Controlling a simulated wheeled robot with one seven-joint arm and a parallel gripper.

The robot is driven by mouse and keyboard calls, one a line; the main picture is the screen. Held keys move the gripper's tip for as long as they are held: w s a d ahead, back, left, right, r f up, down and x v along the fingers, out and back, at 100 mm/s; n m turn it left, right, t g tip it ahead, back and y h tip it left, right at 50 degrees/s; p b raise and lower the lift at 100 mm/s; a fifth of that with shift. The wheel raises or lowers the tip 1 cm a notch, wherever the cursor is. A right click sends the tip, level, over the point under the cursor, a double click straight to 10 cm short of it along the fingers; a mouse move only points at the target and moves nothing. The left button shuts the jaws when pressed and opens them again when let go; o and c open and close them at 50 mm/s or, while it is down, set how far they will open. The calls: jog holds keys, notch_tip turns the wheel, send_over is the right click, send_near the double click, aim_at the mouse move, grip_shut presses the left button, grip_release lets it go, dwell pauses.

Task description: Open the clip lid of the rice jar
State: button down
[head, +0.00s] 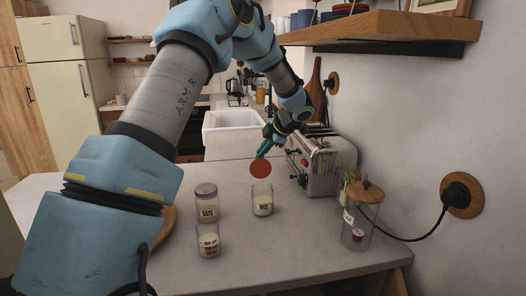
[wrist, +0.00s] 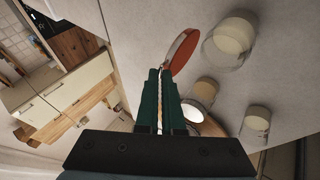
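The rice jar (head: 263,204) stands upright on the counter, a clear glass jar with white rice and a label. In the wrist view it is the jar (wrist: 228,42) at top. Its round lid (head: 261,168) stands raised above the back of the mouth, its red underside facing the head camera; the mouth is open. The lid also shows in the wrist view (wrist: 184,50). My gripper (head: 262,153) is at the lid's upper edge, its teal fingers (wrist: 160,70) close together with a narrow gap. They appear closed on the lid's edge; the exact contact is small and partly hidden.
An oats jar (head: 207,203) and another labelled jar (head: 208,241) stand left of the rice jar. A toaster (head: 322,165) is behind right, and a wooden-lidded glass jar (head: 358,220) is at right. A wooden shelf (head: 380,28) overhangs the right side. The front counter is clear.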

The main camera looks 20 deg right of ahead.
jog(key=c, duration=1)
grip_release()
jog(key=shift+c, duration=0.2)
jog(key=b+v, duration=0.3)
jog(key=v, duration=0.7)
jog(key=shift+s+r+b, duration=0.25)
jog(key=shift+r+b, duration=0.05)
